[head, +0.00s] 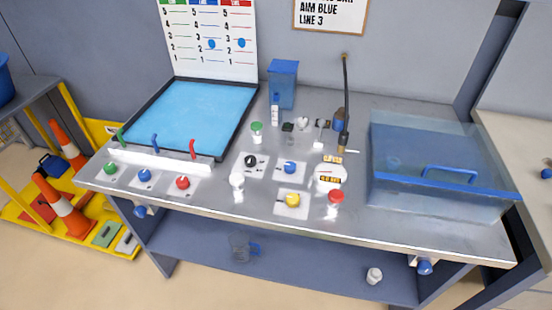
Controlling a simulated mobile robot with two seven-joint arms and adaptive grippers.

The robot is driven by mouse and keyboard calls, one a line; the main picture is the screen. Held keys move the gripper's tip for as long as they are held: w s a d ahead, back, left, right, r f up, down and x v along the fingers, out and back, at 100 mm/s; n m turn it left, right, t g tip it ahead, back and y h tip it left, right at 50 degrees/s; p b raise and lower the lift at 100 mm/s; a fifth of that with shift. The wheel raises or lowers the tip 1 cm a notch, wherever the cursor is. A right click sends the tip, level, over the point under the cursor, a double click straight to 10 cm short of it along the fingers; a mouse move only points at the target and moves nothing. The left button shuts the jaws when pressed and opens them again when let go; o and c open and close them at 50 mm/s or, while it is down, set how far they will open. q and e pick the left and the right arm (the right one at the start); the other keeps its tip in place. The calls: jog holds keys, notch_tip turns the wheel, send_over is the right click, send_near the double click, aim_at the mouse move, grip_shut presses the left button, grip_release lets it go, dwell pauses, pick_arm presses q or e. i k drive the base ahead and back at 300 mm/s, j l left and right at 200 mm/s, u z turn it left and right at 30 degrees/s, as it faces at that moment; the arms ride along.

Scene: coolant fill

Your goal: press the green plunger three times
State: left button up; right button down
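A green round knob (111,168), which looks like the green plunger, sits on a pale plate at the bench's front left corner. A blue knob (144,175) and a red knob (183,182) stand in a row to its right. Behind them a white rail carries a green lever (120,138), a blue lever (155,142) and a red lever (193,149). The green knob is unobstructed; how far it is pressed is too small to tell. Neither of my grippers is in view.
A blue-filled tray (190,115) lies behind the rail under a numbered board (212,72). Bottles, knobs and a tall dark spout (346,95) crowd the bench middle. A clear blue-edged box (440,170) fills the right. Orange cones (68,208) stand at left.

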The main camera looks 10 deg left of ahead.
aim_at(256, 126)
jog(key=i+j, duration=0.2)
jog(key=j, duration=0.2)
jog(key=i+j, duration=0.2)
jog(key=j, duration=0.15)
jog(key=i+j, duration=0.2)
jog(key=j, duration=0.2)
jog(key=i+j, duration=0.2)
jog(key=j, duration=0.15)
jog(key=i+j, duration=0.25)
jog(key=j, duration=0.15)
jog(key=l+z, duration=0.05)
